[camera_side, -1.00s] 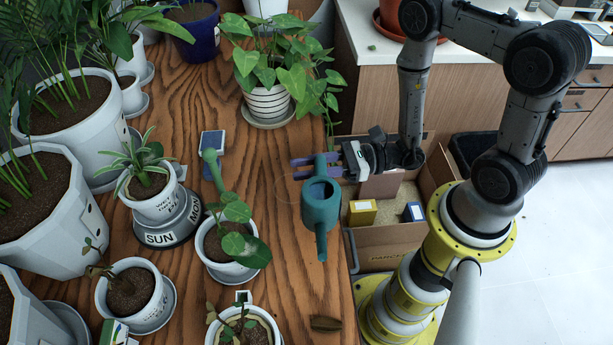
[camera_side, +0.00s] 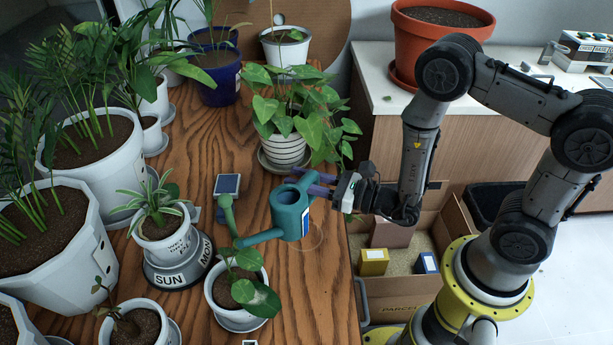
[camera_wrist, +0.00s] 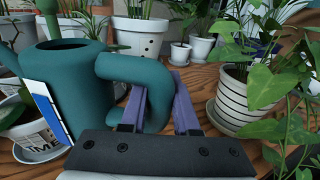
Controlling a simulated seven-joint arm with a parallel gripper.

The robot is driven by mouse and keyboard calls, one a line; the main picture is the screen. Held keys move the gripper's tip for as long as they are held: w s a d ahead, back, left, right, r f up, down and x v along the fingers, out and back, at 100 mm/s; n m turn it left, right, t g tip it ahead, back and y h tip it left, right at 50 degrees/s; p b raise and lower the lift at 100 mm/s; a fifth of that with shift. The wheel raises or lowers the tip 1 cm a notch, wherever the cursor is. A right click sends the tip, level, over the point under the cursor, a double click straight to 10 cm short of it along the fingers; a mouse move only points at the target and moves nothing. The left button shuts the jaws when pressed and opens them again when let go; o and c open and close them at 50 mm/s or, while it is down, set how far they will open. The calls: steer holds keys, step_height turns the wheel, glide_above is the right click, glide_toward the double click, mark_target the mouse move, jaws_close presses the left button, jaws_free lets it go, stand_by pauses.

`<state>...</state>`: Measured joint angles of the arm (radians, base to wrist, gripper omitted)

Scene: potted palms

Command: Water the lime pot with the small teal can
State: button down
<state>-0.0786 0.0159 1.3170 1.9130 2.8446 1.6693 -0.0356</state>
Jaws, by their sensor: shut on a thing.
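The teal can (camera_side: 290,210) is held by its handle in my gripper (camera_side: 315,185), right of the middle of the wooden table. It looks roughly upright, its spout (camera_side: 258,238) pointing left over the leaves of a white pot (camera_side: 222,308) with a round-leaved plant. In the wrist view the purple fingers (camera_wrist: 165,105) are shut on the can's handle (camera_wrist: 135,75). A white pot at lower left there (camera_wrist: 30,138) shows part of a label ending in "ME", likely this same pot. The can's body hides part of it. No water is visible.
A striped pot with a trailing plant (camera_side: 283,150) stands behind the can. A SUN/MON stand (camera_side: 180,272) with a spider plant is left. An open carton (camera_side: 405,290) sits beyond the table edge.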

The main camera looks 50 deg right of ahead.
steer(key=shift+d+f+n, duration=0.15)
steer(key=shift+f+n, duration=0.45)
steer(key=shift+f, duration=0.45)
steer(key=shift+d+f+n, duration=0.1)
steer(key=shift+f+n, duration=0.5)
steer(key=shift+f, duration=0.45)
steer(key=shift+g, duration=0.3)
steer(key=shift+r+n, duration=0.3)
steer(key=shift+r, duration=0.15)
steer(key=shift+r, duration=0.45)
steer(key=shift+a+r+n, duration=0.1)
steer(key=shift+r+n, duration=0.3)
steer(key=shift+r, duration=0.05)
